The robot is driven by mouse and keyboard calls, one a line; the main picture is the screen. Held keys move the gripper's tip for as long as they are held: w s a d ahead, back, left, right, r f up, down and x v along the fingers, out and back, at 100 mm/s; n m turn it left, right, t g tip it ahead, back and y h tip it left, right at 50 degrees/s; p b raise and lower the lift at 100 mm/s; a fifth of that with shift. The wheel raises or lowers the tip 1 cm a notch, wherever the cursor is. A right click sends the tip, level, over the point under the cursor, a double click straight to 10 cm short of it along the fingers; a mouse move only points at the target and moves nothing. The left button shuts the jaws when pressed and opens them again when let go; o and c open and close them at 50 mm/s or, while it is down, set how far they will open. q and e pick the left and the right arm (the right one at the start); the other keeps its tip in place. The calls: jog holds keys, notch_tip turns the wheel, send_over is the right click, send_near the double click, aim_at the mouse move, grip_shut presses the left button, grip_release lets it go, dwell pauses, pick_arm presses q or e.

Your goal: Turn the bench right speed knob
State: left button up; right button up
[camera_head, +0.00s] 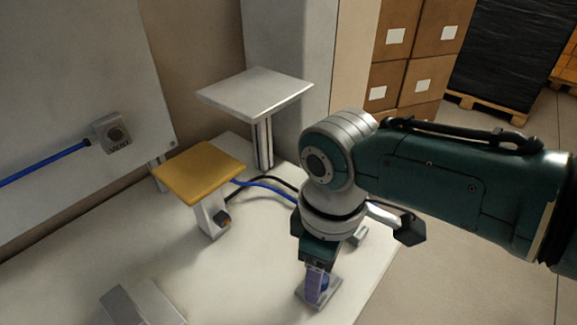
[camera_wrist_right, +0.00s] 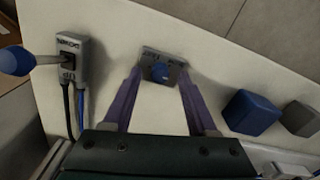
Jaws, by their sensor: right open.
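In the head view, my right gripper (camera_head: 316,281) points down at the bench's near right corner, over a grey plate (camera_head: 330,297), and mostly hides the knob. My left gripper is in neither view.
A switch box (camera_wrist_right: 72,60) with a blue-ended lever stands left in the wrist view; a blue block (camera_wrist_right: 248,112) and grey block (camera_wrist_right: 300,118) lie right. The head view shows a yellow-topped stand (camera_head: 200,172), a grey-topped stand (camera_head: 255,92) and a vent box (camera_head: 113,132).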

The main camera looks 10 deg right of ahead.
notch_tip(320, 180, up, 10)
jog(key=p, duration=0.3)
jog(key=shift+f, duration=0.15)
